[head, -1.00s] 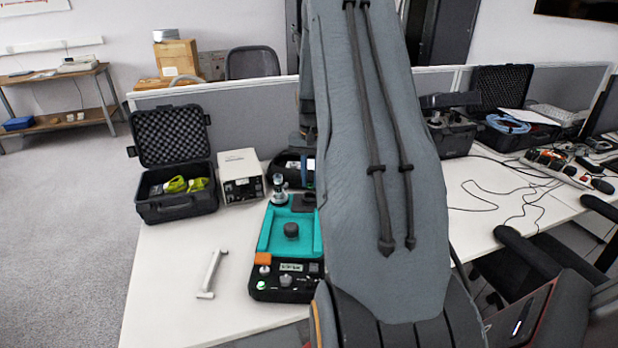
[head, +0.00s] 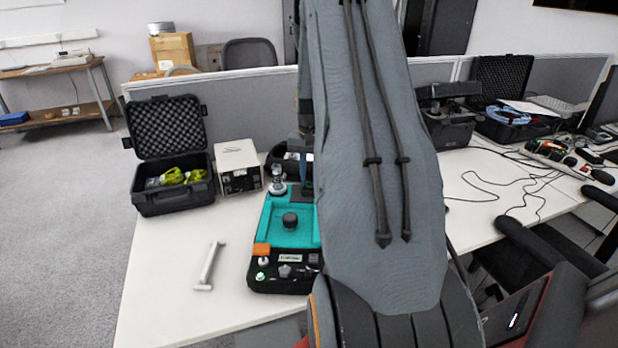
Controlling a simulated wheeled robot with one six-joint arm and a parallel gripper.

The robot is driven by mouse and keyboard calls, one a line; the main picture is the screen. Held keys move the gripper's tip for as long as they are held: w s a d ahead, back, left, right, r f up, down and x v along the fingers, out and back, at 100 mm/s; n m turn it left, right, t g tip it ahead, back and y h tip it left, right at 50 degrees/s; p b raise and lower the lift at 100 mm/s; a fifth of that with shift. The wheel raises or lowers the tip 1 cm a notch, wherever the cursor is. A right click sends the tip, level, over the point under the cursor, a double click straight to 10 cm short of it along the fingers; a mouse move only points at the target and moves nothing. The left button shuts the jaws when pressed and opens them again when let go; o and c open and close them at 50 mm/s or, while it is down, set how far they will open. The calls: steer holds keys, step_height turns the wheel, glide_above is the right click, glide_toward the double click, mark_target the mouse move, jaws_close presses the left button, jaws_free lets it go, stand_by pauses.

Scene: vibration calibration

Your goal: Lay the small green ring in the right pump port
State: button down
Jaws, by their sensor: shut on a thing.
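The small green ring is not discernible in the head view, and neither are its holder or resting place. My own arm covers the middle of the picture, and my gripper's fingertips are hidden behind it. A black device with a teal top tray (head: 275,232) stands on the white table, partly covered by my arm. A dark round knob (head: 290,221) sits in the teal tray. I cannot make out the right pump port; the device's right side is behind my arm.
A pale bar-shaped handle (head: 209,266) lies on the white table (head: 165,285) left of the device. An open black case (head: 172,190) and a cream box (head: 238,167) stand behind. Cables and a power strip (head: 565,160) lie at right. The front left of the table is clear.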

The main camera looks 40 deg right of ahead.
steer(key=c, duration=1.5)
jaws_free()
steer(key=shift+r, duration=0.15)
step_height(320, 180, up, 8)
steer(key=shift+f+b, duration=0.2)
steer(key=shift+b, duration=0.75)
steer(key=s+a+n, duration=0.3)
steer(key=a+n, duration=0.2)
steer(key=a, duration=1.4)
steer(key=s+a+n, duration=0.2)
steer(key=s+a, duration=0.2)
steer(key=a, duration=0.1)
steer(key=s+a+f+n, duration=0.1)
steer(key=s+a, duration=0.4)
steer(key=a, duration=0.1)
steer(key=s+a+n, duration=0.2)
steer(key=s+a, duration=0.3)
steer(key=a, duration=0.1)
steer(key=shift+f+n+t, duration=0.3)
steer(key=shift+f, duration=0.05)
